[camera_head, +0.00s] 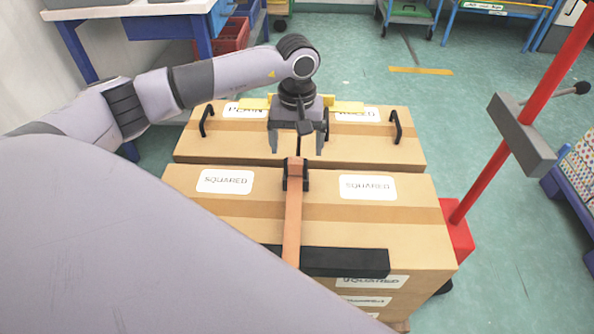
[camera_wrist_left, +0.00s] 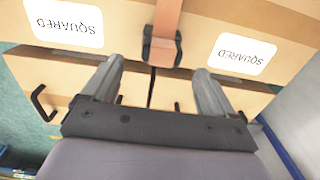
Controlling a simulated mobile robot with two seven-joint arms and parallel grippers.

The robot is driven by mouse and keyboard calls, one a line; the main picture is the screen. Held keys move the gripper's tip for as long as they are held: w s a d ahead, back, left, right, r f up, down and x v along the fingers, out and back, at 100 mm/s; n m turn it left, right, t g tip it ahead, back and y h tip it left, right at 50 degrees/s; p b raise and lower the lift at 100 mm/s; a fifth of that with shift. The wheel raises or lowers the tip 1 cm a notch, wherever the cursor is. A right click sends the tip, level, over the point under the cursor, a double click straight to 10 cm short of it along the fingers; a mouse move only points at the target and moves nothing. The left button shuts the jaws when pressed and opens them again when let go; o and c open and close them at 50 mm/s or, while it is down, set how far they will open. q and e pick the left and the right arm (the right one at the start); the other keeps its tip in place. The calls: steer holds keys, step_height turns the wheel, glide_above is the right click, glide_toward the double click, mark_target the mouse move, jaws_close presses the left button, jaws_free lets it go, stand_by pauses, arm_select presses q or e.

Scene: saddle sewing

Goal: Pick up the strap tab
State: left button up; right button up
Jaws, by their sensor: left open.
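A brown strap (camera_head: 293,225) runs over the top of the near cardboard box. Its far end passes through a dark clip (camera_head: 295,180) at the box's far edge, and this end is the likely strap tab. The strap (camera_wrist_left: 166,18) and clip (camera_wrist_left: 161,48) also show at the top of the left wrist view. My left gripper (camera_head: 297,143) is open and empty, its fingers spread just beyond the clip. In the left wrist view the fingers (camera_wrist_left: 159,75) point toward the clip, one on each side, apart from it. The right gripper is out of view.
The near box (camera_head: 420,225) carries "SQUARED" labels and a black bar (camera_head: 345,262) near its front. A second box (camera_head: 215,150) with black handles stands behind. A red post (camera_head: 500,140) with a grey block rises at the right.

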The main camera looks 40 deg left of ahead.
mark_target(296, 160)
arm_select(q)
steer(key=f, duration=0.3)
steer(key=f+b, duration=0.1)
steer(key=f, duration=0.1)
steer(key=shift+s+f, duration=0.15)
steer(key=shift+s, duration=0.1)
steer(key=c, duration=1.2)
steer(key=shift+o, duration=0.2)
steer(key=shift+r, duration=0.2)
